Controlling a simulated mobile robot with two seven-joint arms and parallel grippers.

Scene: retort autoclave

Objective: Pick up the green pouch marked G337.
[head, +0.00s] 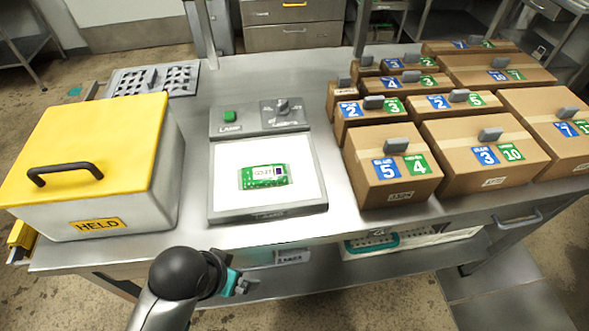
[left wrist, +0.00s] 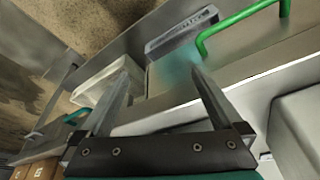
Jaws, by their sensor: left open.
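A green and white pouch (head: 264,176) lies flat on the lit white panel of the lamp box (head: 223,212), in the middle of the table in the head view. Its white label bears a code too small to read surely, and a dark square mark shows on it. My left gripper (head: 246,287) is low in front of the table's front edge, well apart from the pouch. In the left wrist view, the left gripper (left wrist: 161,75) has its two fingers spread with nothing between them. The pouch is not seen there. My right gripper is in neither view.
A yellow-lidded box marked HELD (head: 97,226) stands left of the lamp box. Several numbered cartons (head: 385,166) fill the table's right side. A perforated tray (head: 155,79) lies behind the yellow lid. A green handle (left wrist: 235,22) shows in the left wrist view.

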